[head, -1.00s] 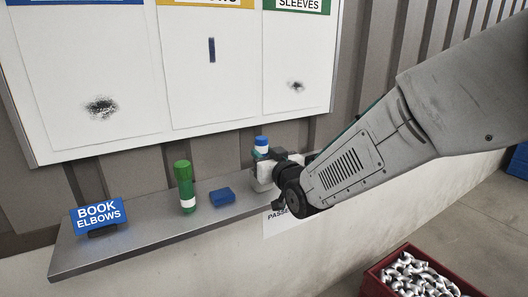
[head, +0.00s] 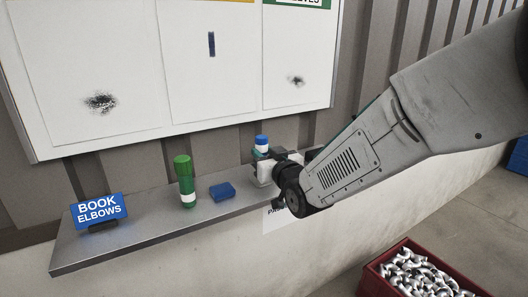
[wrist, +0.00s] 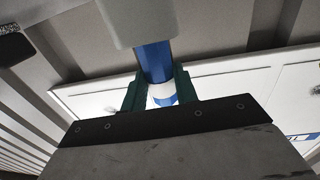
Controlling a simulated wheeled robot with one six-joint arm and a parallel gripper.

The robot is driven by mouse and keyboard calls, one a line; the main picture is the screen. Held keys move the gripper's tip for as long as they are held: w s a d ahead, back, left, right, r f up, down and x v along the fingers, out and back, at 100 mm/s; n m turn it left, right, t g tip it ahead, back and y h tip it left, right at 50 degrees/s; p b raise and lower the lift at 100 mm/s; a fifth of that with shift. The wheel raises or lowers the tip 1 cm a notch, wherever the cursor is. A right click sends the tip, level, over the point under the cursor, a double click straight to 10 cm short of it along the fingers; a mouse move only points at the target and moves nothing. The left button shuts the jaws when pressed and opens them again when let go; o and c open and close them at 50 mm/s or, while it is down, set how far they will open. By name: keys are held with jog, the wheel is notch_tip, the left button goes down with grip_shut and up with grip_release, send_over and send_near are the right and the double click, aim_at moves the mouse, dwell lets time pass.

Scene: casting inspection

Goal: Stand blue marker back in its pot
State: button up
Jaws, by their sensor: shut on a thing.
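The blue marker (head: 261,142) stands about upright toward the shelf's right part, its blue end and white band showing above my gripper (head: 262,156). In the wrist view, the green fingers of my gripper (wrist: 158,88) are shut on both sides of the blue marker (wrist: 153,62). A pale block (head: 265,174), which looks like the pot, is just below the fingers in the head view. The pale block (wrist: 126,22) also covers one end of the marker in the wrist view. I cannot tell whether the marker is inside it or behind it.
A green marker (head: 184,178) stands on the metal shelf (head: 150,225), with a blue block (head: 222,191) beside it. A blue "BOOK ELBOWS" sign (head: 99,211) is at the left. The whiteboard (head: 150,135) hangs behind. A red crate of castings (head: 372,285) is below right.

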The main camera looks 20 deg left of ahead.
jog(key=shift+f, duration=0.9)
jog(key=o, duration=1.1)
jog(key=shift+o, duration=0.2)
jog(key=v, duration=0.7)
jog(key=shift+s+d, duration=0.25)
jog(key=shift+d, duration=0.1)
